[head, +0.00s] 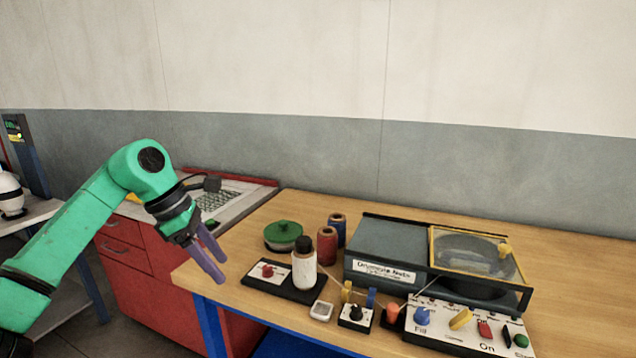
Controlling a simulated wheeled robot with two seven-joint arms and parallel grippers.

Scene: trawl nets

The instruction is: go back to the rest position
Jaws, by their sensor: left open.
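My left gripper (212,256) hangs at the left edge of the wooden table, its purple fingers pointing down and to the right. It is open and I see nothing held in it. My green left arm reaches in from the left and bends down at the wrist. The fingers are apart from the objects on the table. My right gripper is not in view.
The wooden table (560,220) holds a white bottle (304,270) on a black base, a green lidded pot (283,234), red (327,246) and blue spools, a machine with a yellow-framed lid (476,257), and a control panel (468,330). A red cabinet (140,275) stands left.

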